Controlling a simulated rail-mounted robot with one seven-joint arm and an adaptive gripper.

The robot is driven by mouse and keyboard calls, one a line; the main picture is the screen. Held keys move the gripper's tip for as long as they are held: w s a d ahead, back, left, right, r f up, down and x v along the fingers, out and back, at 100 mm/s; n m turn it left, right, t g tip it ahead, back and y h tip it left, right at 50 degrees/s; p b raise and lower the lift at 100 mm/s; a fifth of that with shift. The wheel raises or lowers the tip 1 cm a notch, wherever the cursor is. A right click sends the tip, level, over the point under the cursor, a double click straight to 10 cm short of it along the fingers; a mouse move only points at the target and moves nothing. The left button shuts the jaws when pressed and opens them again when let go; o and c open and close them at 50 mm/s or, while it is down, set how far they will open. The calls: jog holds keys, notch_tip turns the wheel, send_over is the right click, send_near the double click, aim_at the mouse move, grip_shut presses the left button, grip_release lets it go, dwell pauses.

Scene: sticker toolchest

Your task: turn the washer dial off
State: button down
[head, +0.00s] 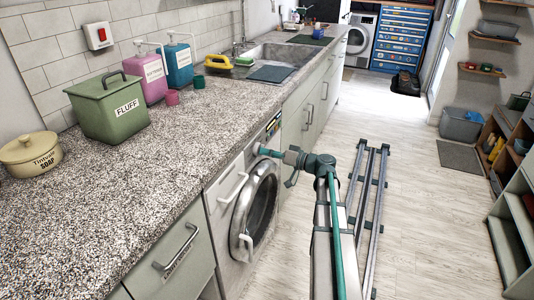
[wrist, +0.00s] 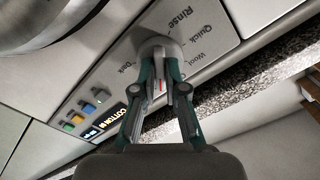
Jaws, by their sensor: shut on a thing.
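The washer (head: 226,210) stands under the counter in the head view, its round door (head: 262,203) facing the aisle. Its dial (wrist: 157,42) is a round grey knob on the control panel in the wrist view. Printed words such as Rinse, Quick and Wool ring the dial. My gripper (wrist: 160,66) is shut on the dial, its two green-grey fingers on the knob's near side. In the head view my gripper (head: 268,152) reaches left to the panel. The dial's pointer and the off mark cannot be made out.
Coloured buttons (wrist: 85,112) and a lit display reading COTTON (wrist: 113,118) sit along the panel in the wrist view. The speckled countertop (head: 150,180) overhangs the washer. A green FLUFF bin (head: 108,120) stands on it. The wooden floor (head: 420,210) to the right is largely clear.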

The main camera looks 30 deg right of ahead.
jog(key=shift+f+b, duration=0.1)
jog(key=shift+b, duration=0.2)
jog(key=n+b, duration=0.8)
jog(key=b, duration=0.7)
jog(key=c, duration=1.2)
grip_release()
jog(key=shift+s+d, duration=0.1)
